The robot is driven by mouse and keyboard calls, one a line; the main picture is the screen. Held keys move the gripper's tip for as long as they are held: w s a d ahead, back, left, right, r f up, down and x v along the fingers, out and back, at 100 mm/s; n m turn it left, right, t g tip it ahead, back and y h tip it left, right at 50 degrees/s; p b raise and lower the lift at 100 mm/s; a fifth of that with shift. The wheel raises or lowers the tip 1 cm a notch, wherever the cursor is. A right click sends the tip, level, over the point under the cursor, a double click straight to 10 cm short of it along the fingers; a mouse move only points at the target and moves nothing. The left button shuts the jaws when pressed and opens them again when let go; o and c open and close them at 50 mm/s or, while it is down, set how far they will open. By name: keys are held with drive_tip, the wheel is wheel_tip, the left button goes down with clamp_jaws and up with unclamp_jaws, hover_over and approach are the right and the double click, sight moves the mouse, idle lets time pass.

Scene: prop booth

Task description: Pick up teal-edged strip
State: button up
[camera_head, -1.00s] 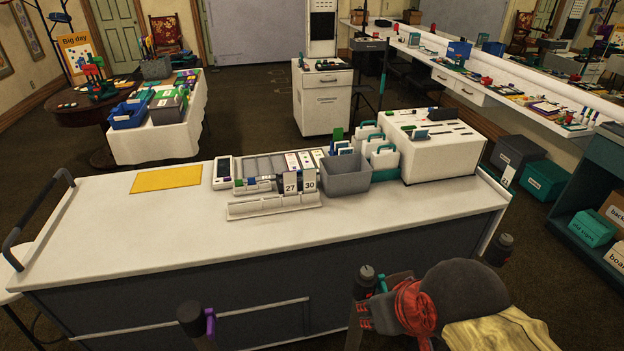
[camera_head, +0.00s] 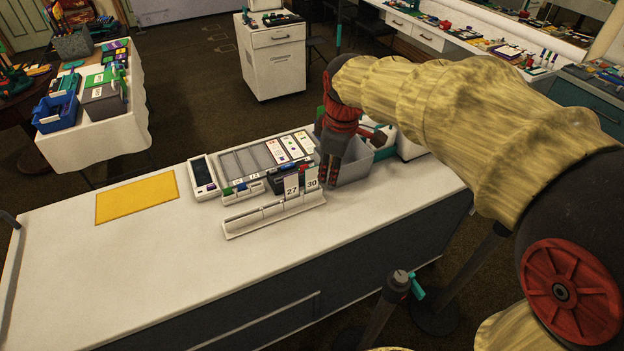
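My gripper (camera_head: 331,176) points down over the counter (camera_head: 130,265), beside the left side of the grey bin (camera_head: 356,170) and close to the "30" card (camera_head: 312,178). Its fingers look close together, but whether they are open or hold anything is too small to tell. Several white strips with coloured marks (camera_head: 291,146) lie in the right part of a grey slotted tray (camera_head: 245,165), left of the gripper. I cannot make out a teal edge on any of them. The gripper and forearm hide part of the bin and the things behind it.
A white rack (camera_head: 250,219) with the "27" card (camera_head: 291,185) stands in front of the tray. A white device (camera_head: 203,177) and a yellow mat (camera_head: 137,196) lie to the left. The counter's front left is clear. A black post (camera_head: 388,305) stands before the counter.

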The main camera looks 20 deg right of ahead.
drive_tip(key=w+f+n+g+p, duration=0.1)
drive_tip(key=w+f+n+p, duration=0.3)
drive_tip(key=w, duration=0.6)
drive_tip(key=n+g, duration=0.2)
drive_tip(key=n, duration=0.3)
hover_over(312, 178)
drive_tip(key=shift+f, duration=5.4)
wheel_tip(312, 178, down, 5)
drive_tip(key=shift+w+f+b, duration=0.1)
drive_tip(key=shift+b, duration=0.3)
drive_tip(key=shift+c, duration=1)
drive_tip(key=c, duration=0.4)
clamp_jaws()
